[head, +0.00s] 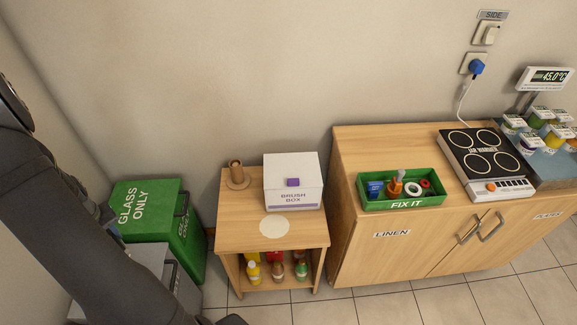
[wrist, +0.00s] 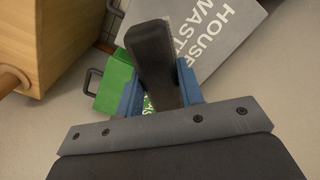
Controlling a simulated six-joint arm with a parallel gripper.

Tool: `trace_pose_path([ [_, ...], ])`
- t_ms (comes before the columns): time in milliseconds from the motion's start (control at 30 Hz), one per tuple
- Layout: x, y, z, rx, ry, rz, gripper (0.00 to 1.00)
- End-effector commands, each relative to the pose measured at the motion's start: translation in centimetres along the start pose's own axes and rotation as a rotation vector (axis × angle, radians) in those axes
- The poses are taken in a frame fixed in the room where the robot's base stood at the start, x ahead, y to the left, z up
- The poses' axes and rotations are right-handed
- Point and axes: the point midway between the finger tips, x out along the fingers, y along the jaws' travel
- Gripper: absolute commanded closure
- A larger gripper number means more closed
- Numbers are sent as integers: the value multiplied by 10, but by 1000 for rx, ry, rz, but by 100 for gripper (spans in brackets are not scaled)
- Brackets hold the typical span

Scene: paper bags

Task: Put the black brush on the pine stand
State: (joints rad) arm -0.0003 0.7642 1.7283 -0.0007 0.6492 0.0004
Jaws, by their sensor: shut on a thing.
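My gripper (wrist: 158,82) shows in the wrist view with its two blue fingers closed on a long dark piece, the black brush (wrist: 152,48). In the head view my arm crosses the left side and the brush cannot be made out. The pine stand (head: 232,235), a small light-wood table with a lower shelf, is right of my arm. Its top has a pale round spot (head: 274,227) with nothing on it. The stand's side (wrist: 45,35) seems to show at the wrist view's upper left.
A white brush box (head: 292,187) and a round wooden holder (head: 237,175) stand on the pine stand's back half. Bottles (head: 278,270) fill its shelf. A green glass bin (head: 150,210) and a grey waste bin (wrist: 212,35) are nearby. A cabinet (head: 380,255) stands right.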

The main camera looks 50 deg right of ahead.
Motion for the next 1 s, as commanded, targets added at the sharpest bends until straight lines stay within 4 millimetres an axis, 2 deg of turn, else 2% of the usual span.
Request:
trace_pose_path([
  [167, 1, 7, 1, 12, 0, 0, 87],
  [267, 2, 26, 4, 42, -1, 0, 87],
  [467, 8, 91, 21, 148, -1, 0, 87],
  [667, 15, 159, 50, 267, -1, 0, 87],
  [1000, 25, 258, 120, 466, -1, 0, 87],
])
